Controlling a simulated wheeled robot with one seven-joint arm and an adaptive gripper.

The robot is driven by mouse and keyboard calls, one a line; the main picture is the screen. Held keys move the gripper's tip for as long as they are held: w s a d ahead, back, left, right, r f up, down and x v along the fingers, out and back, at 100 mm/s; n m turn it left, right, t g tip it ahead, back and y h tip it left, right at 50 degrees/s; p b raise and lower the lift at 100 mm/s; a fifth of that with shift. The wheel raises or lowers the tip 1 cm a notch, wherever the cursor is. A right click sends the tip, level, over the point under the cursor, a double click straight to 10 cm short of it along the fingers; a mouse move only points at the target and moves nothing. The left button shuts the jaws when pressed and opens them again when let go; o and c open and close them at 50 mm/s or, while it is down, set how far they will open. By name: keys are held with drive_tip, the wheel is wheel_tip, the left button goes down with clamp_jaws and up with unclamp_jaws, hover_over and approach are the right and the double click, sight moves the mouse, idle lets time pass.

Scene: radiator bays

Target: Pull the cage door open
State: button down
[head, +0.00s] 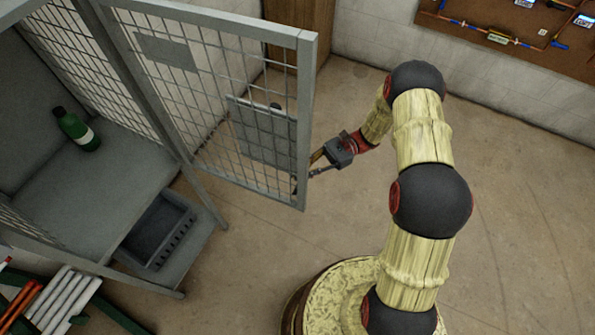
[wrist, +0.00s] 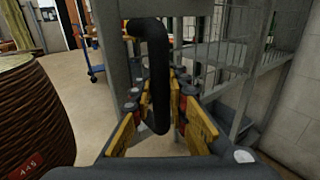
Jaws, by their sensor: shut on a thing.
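The grey mesh cage door (head: 305,110) stands swung out from the cage front in the head view, with the cage interior in sight on the left. A grey plate is fixed at its lower free side. My gripper (head: 314,167) is at the free edge of the door, low on that side. In the wrist view a dark, bent door handle (wrist: 157,70) runs down between the yellow-padded fingers of my gripper (wrist: 160,110), which is shut on it. The fingers hide part of the handle's contact, and the handle is hard to see in the head view.
The cage (head: 125,60) holds a green bottle (head: 76,130) on its shelf, with a dark tray (head: 158,232) below. A brown cabinet (head: 300,28) stands behind the door. A ribbed barrel (wrist: 35,115) shows at left in the wrist view.

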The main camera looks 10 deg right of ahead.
drive_tip(key=shift+s+d+f, duration=0.1)
drive_tip(key=shift+d, duration=0.05)
drive_tip(key=c, duration=2.1)
unclamp_jaws()
drive_tip(key=shift+d, duration=0.15)
drive_tip(key=o, duration=0.3)
drive_tip(key=shift+o, duration=0.2)
drive_tip(key=v, duration=1.2)
